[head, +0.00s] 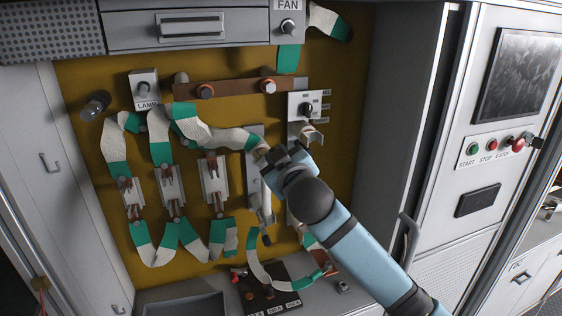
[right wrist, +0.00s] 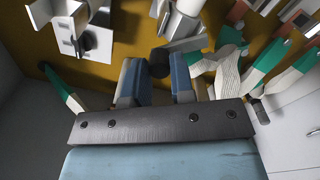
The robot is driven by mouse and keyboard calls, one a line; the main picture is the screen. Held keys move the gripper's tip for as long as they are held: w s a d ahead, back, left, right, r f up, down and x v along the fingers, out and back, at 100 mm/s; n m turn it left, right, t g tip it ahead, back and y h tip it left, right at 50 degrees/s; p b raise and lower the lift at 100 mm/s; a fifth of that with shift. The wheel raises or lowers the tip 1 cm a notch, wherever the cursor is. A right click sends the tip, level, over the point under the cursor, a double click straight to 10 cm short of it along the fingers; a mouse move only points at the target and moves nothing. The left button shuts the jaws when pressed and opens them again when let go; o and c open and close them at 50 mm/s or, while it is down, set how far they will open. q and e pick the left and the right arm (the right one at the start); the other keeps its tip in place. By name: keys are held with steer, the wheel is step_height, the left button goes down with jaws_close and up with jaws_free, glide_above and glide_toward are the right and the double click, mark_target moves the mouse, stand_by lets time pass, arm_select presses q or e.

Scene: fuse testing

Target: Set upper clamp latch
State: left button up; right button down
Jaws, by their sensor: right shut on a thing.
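My right gripper (head: 272,158) is at the upper end of a grey metal clamp mount (head: 256,133) on the yellow-brown panel. In the right wrist view its two blue fingers (right wrist: 157,82) close around a black latch knob (right wrist: 159,62). The gripper hides most of the upper clamp latch in the head view, so its exact angle cannot be told. Below, a metal lever with a dark tip (head: 267,240) hangs on the same mount. A white and green ribbon (head: 228,137) runs to the mount's upper end. My left gripper is not in view.
Several ribbons and fuse holders (head: 215,180) fill the panel to the left. A rotary switch box (head: 306,107) sits just above right of the gripper. A dark block (head: 262,292) lies on the ledge below. A grey cabinet wall (head: 400,130) bounds the right side.

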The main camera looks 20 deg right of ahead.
steer(key=shift+a+r+n, duration=0.25)
steer(key=shift+a+n, duration=0.2)
steer(key=shift+n, duration=0.9)
steer(key=shift+a+r+n, duration=0.3)
steer(key=shift+a+n, duration=0.1)
steer(key=shift+n, duration=1)
steer(key=shift+a+r+n, duration=0.25)
steer(key=shift+a+n, duration=0.2)
steer(key=shift+n, duration=0.9)
steer(key=c, duration=1)
jaws_free()
steer(key=shift+s+a, duration=0.1)
steer(key=shift+o, duration=0.2)
